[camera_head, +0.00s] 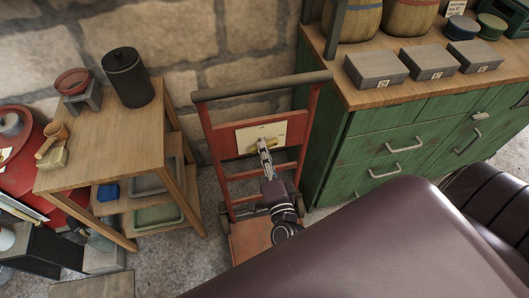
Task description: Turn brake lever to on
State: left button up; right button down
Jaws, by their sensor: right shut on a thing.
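A pale panel (246,138) is fixed across the upright frame of a red trolley (211,130) that stands against the stone wall. My right gripper (264,146) reaches up to the front of this panel, near its middle. It is shut on a small part there, which I take to be the brake lever. The fingers and arm hide most of that part, so its position cannot be read. Small marks on the panel are too small to make out. My left gripper is not in view.
A wooden table (98,150) with a dark canister (127,78) stands left of the trolley. A green cabinet (370,150) with several grey boxes stands close on the right. A large dark maroon surface (380,250) fills the lower right foreground.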

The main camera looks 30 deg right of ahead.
jog(key=shift+m+b, duration=0.35)
jog(key=shift+m, duration=1.15)
jog(key=c, duration=1.9)
grip_release()
jog(key=v, duration=1.2)
